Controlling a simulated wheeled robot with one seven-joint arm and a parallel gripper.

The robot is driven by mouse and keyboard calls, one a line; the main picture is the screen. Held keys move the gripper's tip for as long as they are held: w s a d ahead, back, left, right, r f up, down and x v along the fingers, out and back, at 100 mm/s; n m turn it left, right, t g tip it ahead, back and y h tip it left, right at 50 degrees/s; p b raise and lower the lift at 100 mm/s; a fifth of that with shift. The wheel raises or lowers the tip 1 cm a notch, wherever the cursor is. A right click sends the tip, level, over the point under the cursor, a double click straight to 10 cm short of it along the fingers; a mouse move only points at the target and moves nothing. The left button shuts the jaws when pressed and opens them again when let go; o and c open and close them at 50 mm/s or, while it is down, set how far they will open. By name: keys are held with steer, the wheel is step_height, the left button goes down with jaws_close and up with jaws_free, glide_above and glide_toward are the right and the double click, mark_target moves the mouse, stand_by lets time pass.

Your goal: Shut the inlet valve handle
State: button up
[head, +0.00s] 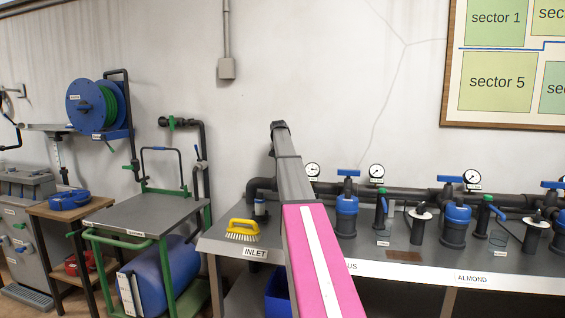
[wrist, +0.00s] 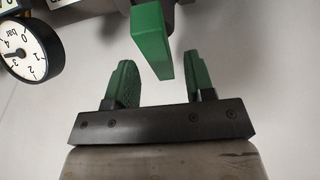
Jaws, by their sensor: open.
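A green lever handle (wrist: 151,40) shows in the wrist view, hanging from a dark fitting at the top edge. I take it to be the inlet valve handle. My gripper (wrist: 160,64) is open, with one green finger on each side of the handle's lower end. Gaps show on both sides, and nothing is held. I cannot tell how deep the handle sits between the fingers. In the head view my arm covers the pipe behind the INLET label (head: 255,253), and neither the handle nor my fingers can be made out there.
A pressure gauge (wrist: 28,47) is close on the left in the wrist view. In the head view, a yellow brush (head: 243,230) lies on the bench left of my arm. Blue-handled valves (head: 347,205) and more gauges (head: 377,172) stand to the right along the dark pipe.

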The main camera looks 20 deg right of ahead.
steer(key=v, duration=0.9)
step_height(320, 180, up, 3)
steer(key=shift+f, duration=0.1)
stand_by(0.5)
stand_by(0.3)
